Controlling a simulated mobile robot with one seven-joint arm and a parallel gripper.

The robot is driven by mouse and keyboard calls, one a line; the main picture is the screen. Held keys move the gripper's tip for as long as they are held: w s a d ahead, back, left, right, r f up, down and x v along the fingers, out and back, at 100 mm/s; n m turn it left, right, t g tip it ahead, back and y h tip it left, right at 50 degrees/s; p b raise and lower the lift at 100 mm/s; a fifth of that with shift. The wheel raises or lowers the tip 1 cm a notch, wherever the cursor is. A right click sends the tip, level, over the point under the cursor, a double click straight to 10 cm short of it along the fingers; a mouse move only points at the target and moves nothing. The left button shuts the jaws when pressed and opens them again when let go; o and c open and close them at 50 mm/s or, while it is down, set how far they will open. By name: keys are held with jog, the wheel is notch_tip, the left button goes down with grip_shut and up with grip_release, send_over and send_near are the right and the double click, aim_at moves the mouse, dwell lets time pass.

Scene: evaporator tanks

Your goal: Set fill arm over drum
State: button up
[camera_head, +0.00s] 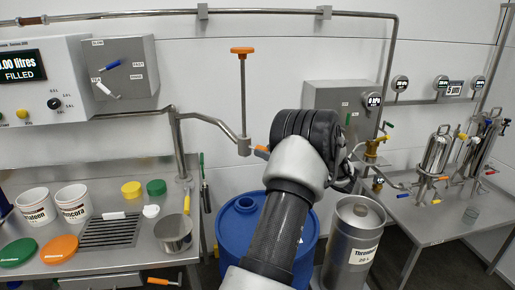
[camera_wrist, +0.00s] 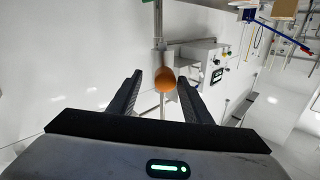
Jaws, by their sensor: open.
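The fill arm (camera_head: 207,122) is a steel pipe reaching right from a post behind the left bench. At its end is a vertical nozzle (camera_head: 243,146) with an orange top knob (camera_head: 242,50) on a long rod and a short orange grip (camera_head: 262,152) pointing right. In the head view the nozzle appears above the left part of the blue drum (camera_head: 246,207); its depth is unclear. My gripper (camera_wrist: 160,82) is open. In the wrist view the orange grip (camera_wrist: 165,78) shows end-on between the fingertips, with no clear contact. My arm hides much of the drum in the head view.
A steel can (camera_head: 352,235) stands right of the drum. The left bench (camera_head: 75,245) holds white buckets (camera_head: 72,198), coloured lids and a steel pot (camera_head: 174,235). A grey box (camera_head: 335,105) hangs on the wall behind my arm. The right table (camera_head: 440,220) carries steel vessels.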

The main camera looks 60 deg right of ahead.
jog(key=v, duration=1.1)
jog(key=shift+r, duration=0.1)
